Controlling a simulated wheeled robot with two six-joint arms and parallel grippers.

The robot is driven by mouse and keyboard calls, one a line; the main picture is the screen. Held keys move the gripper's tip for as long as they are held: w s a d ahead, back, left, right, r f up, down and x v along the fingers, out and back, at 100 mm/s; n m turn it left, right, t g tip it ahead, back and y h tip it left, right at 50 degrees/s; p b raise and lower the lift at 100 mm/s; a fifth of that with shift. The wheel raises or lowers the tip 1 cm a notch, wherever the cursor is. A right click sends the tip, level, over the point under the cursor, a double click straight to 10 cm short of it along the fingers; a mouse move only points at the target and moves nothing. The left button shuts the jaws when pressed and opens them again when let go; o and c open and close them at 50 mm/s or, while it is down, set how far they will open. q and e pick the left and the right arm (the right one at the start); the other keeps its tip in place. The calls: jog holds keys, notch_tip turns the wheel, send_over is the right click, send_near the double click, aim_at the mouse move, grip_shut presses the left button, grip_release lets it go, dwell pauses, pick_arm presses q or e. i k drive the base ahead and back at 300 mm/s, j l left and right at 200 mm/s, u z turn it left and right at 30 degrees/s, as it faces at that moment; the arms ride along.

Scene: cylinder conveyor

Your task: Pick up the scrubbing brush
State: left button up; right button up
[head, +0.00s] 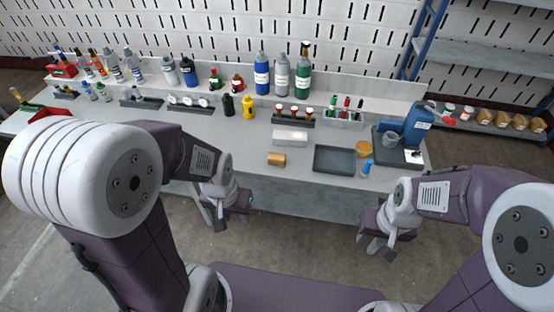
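A small tan-brown block (276,159) lies near the front edge of the workbench, left of the dark tray. It may be the scrubbing brush, but bristles are too small to make out. A round tan item (363,149) lies right of the tray and is also unclear. My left gripper (229,214) hangs in front of the bench edge, left of and nearer than the tan block, apart from it. My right gripper (377,244) hangs in front of the bench, below the blue item. Neither gripper visibly holds anything; their finger gaps are too small to judge.
The grey workbench (225,146) has a dark tray (334,160), a white box (290,138) and a small blue item (366,169) near its front. Several bottles and racks stand behind. A blue-grey machine (416,123) stands at the right end. The bench front left of the block is clear.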

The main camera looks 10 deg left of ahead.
aim_at(275, 158)
jog(key=i+l+u, duration=0.15)
jog(key=i+l, duration=0.6)
jog(key=l, duration=0.1)
